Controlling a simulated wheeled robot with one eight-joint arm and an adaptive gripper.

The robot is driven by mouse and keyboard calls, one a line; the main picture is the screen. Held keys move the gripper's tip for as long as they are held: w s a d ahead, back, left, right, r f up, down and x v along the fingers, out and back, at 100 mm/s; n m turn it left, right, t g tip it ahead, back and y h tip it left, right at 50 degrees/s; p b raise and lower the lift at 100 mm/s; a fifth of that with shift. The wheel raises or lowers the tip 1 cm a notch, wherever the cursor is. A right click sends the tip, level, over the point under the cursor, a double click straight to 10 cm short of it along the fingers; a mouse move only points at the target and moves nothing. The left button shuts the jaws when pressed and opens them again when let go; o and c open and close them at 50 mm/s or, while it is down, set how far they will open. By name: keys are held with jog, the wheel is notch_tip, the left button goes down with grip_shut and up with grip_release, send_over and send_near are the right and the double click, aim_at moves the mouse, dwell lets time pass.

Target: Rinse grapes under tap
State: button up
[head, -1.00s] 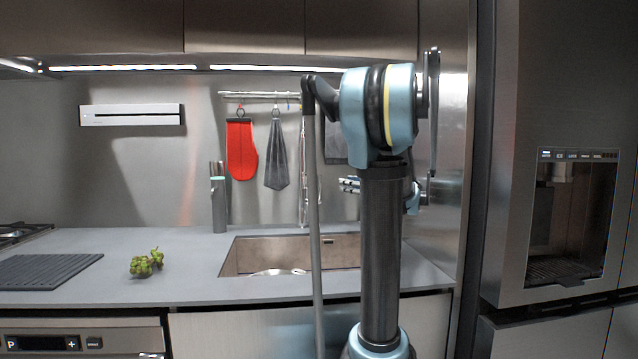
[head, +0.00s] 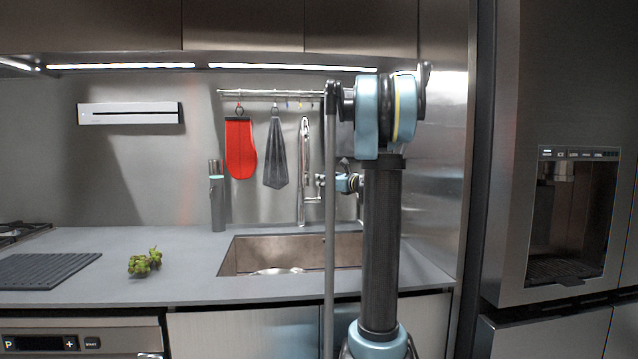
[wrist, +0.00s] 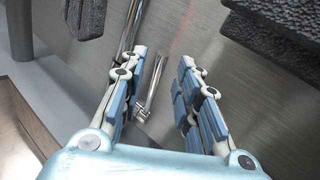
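A bunch of green grapes (head: 145,262) lies on the grey counter, left of the sink (head: 245,254). The tall metal tap (head: 303,180) rises behind the sink, and a dish-like metallic thing shows on the sink floor. My gripper (head: 346,183) is partly hidden behind my arm, to the right of the tap and above the sink. In the wrist view my gripper (wrist: 163,60) is open and empty, its blue-padded fingers spread. Metal parts of the tap (wrist: 152,82) show beyond and between the fingers; I cannot tell whether they touch.
A ribbed dark mat (head: 45,271) lies left of the grapes. A dark bottle-like cylinder (head: 217,205) stands at the back. A red mitt (head: 240,148) and a grey cloth (head: 276,155) hang from a rail. A fridge (head: 530,70) stands at right. The counter around the grapes is clear.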

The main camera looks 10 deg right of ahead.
jog(key=shift+x, duration=1.9)
grip_shut()
